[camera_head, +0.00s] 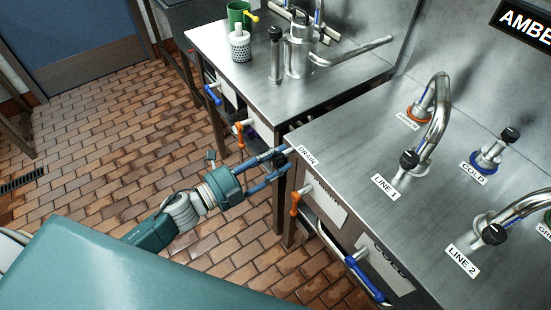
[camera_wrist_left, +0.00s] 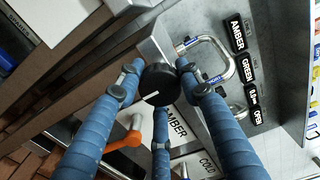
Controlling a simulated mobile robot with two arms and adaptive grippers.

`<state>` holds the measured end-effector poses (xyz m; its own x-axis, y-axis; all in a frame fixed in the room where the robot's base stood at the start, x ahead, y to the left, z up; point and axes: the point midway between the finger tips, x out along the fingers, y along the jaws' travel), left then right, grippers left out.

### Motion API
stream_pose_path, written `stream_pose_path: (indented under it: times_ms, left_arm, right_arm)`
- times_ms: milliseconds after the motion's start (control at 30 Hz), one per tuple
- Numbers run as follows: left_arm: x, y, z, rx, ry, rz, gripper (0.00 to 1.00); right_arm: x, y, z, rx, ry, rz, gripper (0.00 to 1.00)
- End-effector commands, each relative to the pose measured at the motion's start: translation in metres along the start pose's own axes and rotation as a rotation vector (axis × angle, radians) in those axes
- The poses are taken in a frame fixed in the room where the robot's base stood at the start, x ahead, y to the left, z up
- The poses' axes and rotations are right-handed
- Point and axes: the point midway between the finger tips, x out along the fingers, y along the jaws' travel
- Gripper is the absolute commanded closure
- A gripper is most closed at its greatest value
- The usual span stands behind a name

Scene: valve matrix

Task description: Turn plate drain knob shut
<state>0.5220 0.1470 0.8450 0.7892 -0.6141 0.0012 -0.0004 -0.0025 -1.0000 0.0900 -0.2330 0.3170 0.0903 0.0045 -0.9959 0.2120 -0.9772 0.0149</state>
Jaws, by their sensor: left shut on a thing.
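The drain knob (camera_head: 280,158) is a small dark knob at the near left corner of the right steel counter, beside the DRAIN label (camera_head: 307,155). My left gripper (camera_head: 277,161) has its blue fingers around it in the head view, hiding part of it. In the left wrist view the black round knob (camera_wrist_left: 160,83) sits between the fingertips of my left gripper (camera_wrist_left: 157,78), with a short white mark on its face. The gripper is shut on it. My right gripper does not show.
An orange lever (camera_head: 295,202) and a blue lever (camera_head: 366,278) are on the counter's front, below the knob. Taps with black LINE 1 (camera_head: 409,160) and LINE 2 (camera_head: 494,234) knobs stand on top. Another counter (camera_head: 340,85) is behind; tiled floor is open at left.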

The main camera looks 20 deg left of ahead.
Motion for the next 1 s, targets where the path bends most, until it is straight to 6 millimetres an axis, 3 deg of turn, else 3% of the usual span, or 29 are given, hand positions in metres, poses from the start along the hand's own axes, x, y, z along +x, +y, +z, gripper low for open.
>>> stream_pose_path:
  times_ms: [467, 500, 600, 1000]
  left_arm:
    - [0.0007, -0.0017, -0.0030, 0.019, 0.007, -0.004, 0.90]
    - [0.0007, -0.0016, -0.0030, 0.019, 0.007, -0.004, 0.62]
    - [0.0006, -0.0012, -0.0028, 0.018, 0.006, -0.003, 0.45]
    - [-0.0084, 0.0014, -0.0010, 0.015, 0.002, 0.003, 0.45]
  right_arm:
    - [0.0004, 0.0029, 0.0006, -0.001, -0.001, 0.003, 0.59]
    - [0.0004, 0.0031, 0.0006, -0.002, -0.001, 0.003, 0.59]
    - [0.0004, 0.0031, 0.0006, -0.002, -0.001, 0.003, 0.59]
    - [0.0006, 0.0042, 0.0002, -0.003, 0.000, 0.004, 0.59]
